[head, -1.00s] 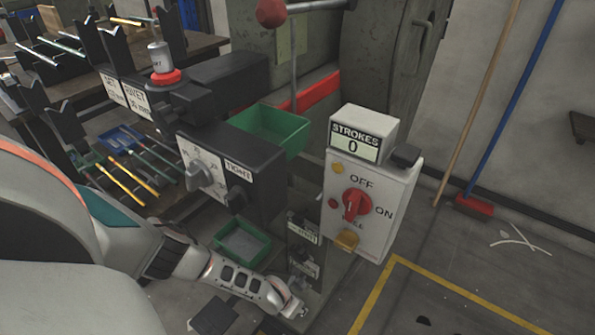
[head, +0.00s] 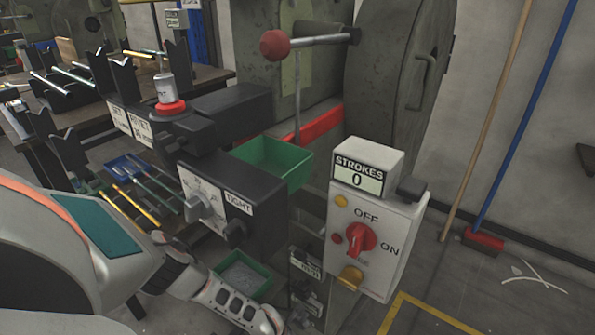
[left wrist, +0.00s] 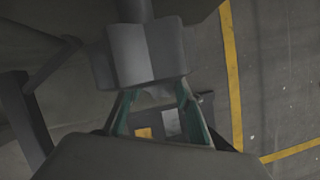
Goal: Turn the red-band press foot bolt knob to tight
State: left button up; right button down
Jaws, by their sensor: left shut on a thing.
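The press has a red band (head: 172,108) around its ram. My left arm reaches low along its front, and my left gripper (left wrist: 153,92) is mostly cut off at the bottom of the head view. In the left wrist view its teal-edged fingers close on a grey, faceted knob-like piece (left wrist: 148,54), which I take for the foot bolt knob. The head view does not show this grip. A low dark panel with a small label (head: 305,263) stands beside the hand; its text is too small to read. My right gripper is not in view.
The control box (head: 372,240) with a red switch stands right of the hand. Green bins (head: 275,163) are near.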

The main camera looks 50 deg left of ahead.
pick_arm(q)
jog(key=o, duration=1.1)
jog(key=shift+s+f, duration=0.1)
jog(key=shift+s, duration=0.05)
